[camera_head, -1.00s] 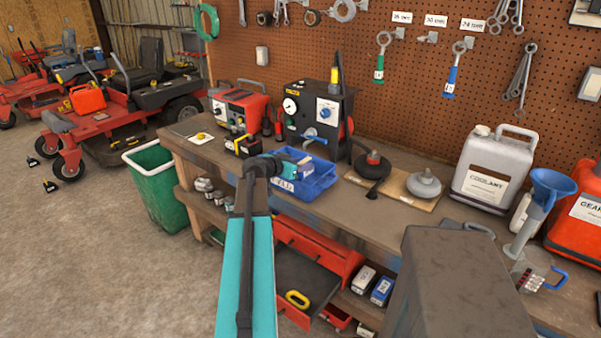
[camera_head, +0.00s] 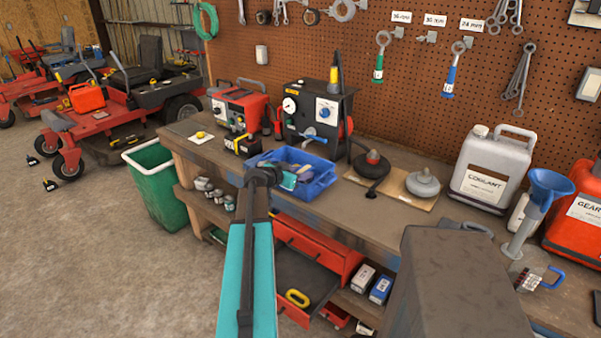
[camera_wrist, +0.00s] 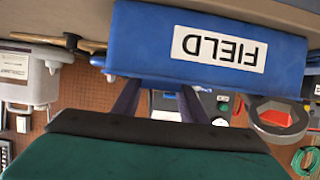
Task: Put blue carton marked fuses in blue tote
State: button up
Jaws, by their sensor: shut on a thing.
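The blue tote (camera_head: 318,186) stands on the workbench. In the wrist view its front wall (camera_wrist: 140,42) fills the top, upside down, with a white label reading FIELD. My gripper (camera_head: 289,180) is at the tote's front left, low over its opening. In the wrist view my fingers stand apart and run behind the tote's rim, so their tips are hidden. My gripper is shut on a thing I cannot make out. A blue carton (camera_head: 380,290) with a white label lies on the lower shelf; its print is too small to read.
A white carton (camera_head: 363,278) is beside the shelf carton. An open red drawer unit (camera_head: 335,253) is below the bench. A black gauge box (camera_head: 318,112) stands behind the tote, and a grey disc-shaped part (camera_head: 423,184) lies to the right. A green bin (camera_head: 155,185) stands left.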

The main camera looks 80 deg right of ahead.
jog(key=shift+f+b, duration=0.65)
jog(key=shift+b, duration=0.5)
jog(key=o, duration=1.1)
jog(key=shift+a, duration=0.1)
jog(key=shift+c, duration=0.2)
jog(key=shift+r+p, duration=0.25)
jog(key=shift+p, duration=0.2)
jog(key=shift+r+p, duration=0.45)
jog(key=shift+p, duration=0.35)
jog(key=shift+w+a, duration=0.15)
jog(key=b+v, duration=0.3)
jog(key=v, duration=0.8)
jog(key=shift+w+a+r, duration=0.1)
jog(key=shift+w+a, duration=0.05)
